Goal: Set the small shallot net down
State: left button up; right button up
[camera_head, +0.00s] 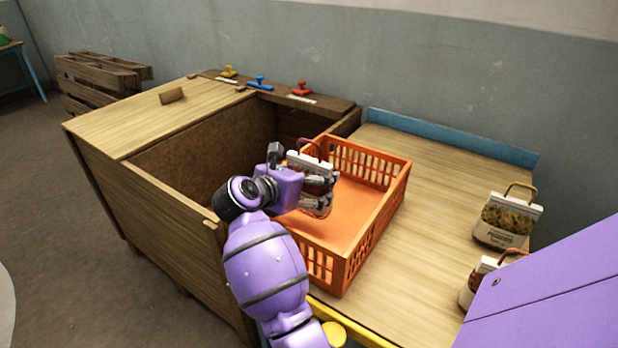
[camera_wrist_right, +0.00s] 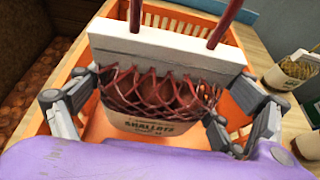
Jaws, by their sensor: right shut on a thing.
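The small shallot net (camera_head: 312,161) has a white header strip, a dark red loop handle and a label reading "SHALLOTS". My right gripper (camera_head: 318,193) is shut on it. In the right wrist view the red-brown net (camera_wrist_right: 160,92) hangs upright between the two fingers of the gripper (camera_wrist_right: 150,108). The net is over the orange crate (camera_head: 375,236), near its left and back side. I cannot tell whether its bottom touches the crate floor. The visible crate floor is bare. My left gripper is not in view.
The crate stands on a wooden table (camera_head: 432,225) beside an open wooden bin (camera_head: 160,205). A potato sack (camera_head: 507,216) and another sack (camera_head: 476,284) stand at the right. Yellow, blue and red stamps (camera_head: 301,89) sit on the bin's back ledge.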

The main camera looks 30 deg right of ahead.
jog(key=shift+f+b, duration=0.3)
jog(key=shift+f, duration=0.25)
jog(key=o, duration=1.4)
jog(key=r+v, duration=0.1)
jog(key=v, duration=1.1)
jog(key=shift+b, duration=0.3)
jog(key=shift+r, duration=0.1)
